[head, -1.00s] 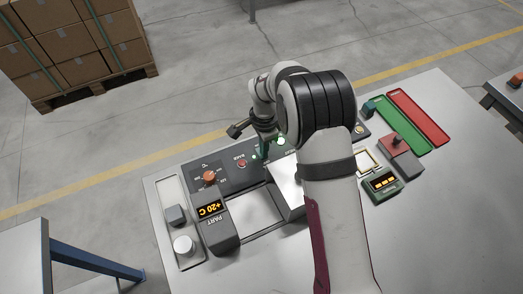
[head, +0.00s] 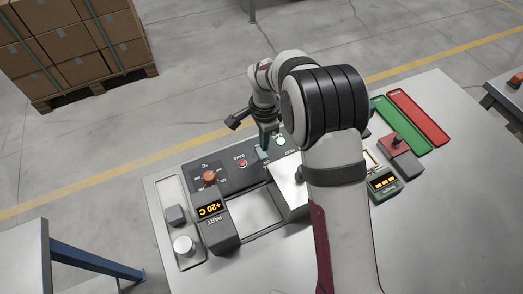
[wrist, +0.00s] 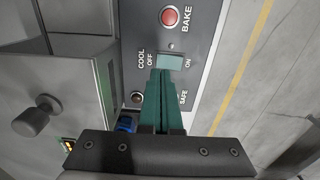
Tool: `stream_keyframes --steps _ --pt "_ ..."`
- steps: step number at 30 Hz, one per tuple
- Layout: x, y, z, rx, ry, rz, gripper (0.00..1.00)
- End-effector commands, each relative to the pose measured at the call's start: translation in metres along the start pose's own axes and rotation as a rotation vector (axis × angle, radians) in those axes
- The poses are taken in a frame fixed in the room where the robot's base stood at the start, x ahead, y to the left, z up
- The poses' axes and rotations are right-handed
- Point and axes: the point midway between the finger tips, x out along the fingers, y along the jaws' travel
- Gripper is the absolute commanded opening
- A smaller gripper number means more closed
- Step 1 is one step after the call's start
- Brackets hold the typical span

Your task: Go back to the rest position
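My gripper (head: 264,152) hangs over the dark control panel (head: 228,176) at the far side of the table, beyond my bent arm. In the wrist view its two green fingers (wrist: 162,76) lie side by side with no clear gap and nothing between them. Their tips overlap the lower edge of a green rocker switch (wrist: 170,62) marked COOL, OFF and ON; I cannot tell whether they touch it. A red BAKE button (wrist: 169,16) is just above the switch.
A grey hood or box (head: 287,190) stands close to my arm. A display (head: 209,210) reads +20 C. The table's right front is bare.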

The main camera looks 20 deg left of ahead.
Motion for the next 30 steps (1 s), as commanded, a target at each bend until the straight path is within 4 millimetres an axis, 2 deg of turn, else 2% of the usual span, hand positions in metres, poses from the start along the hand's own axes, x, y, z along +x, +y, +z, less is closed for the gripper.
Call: stream_keyframes --steps 7,20,23,26,28,29,30 --pt "-0.024 0.000 0.000 0.000 0.001 -0.001 0.00" --pt "-0.027 0.000 0.000 0.000 0.000 0.000 0.00" --pt "-0.039 0.009 -0.007 -0.004 -0.003 -0.003 0.00" --pt "-0.086 0.055 -0.028 -0.036 -0.020 -0.012 0.00" --pt "-0.126 0.115 -0.039 -0.078 -0.041 -0.022 0.00" --pt "-0.140 0.143 -0.040 -0.099 -0.051 -0.028 0.00" --pt "-0.154 0.179 -0.037 -0.127 -0.062 -0.038 0.00"
